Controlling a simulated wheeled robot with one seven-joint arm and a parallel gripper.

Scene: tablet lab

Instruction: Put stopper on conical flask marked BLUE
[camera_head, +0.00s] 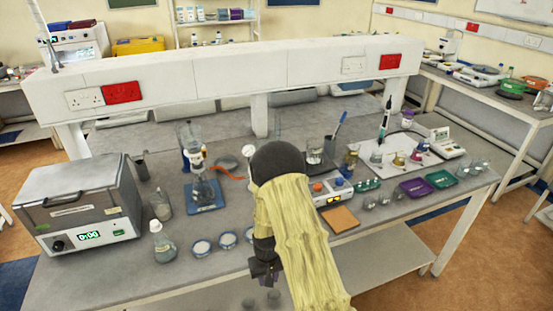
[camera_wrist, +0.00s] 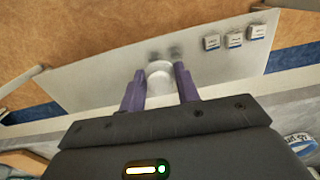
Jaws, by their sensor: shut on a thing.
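My gripper shows in the wrist view (camera_wrist: 159,84), its two purple fingers shut on a small pale round piece (camera_wrist: 158,69), which looks like the stopper. In the head view my gripper (camera_head: 264,270) hangs at the bench's front edge, and the piece it holds cannot be made out there. No BLUE marking can be read on any flask. My arm hides the middle of the bench.
A grey box instrument (camera_head: 82,200) fills the bench's left end. A capped bottle (camera_head: 163,249) and several round dishes (camera_head: 202,248) stand near the front edge. Purple (camera_head: 416,187) and green (camera_head: 441,179) trays lie right. Two grey blurred shapes (camera_wrist: 175,52) show over the lower shelf (camera_wrist: 90,82).

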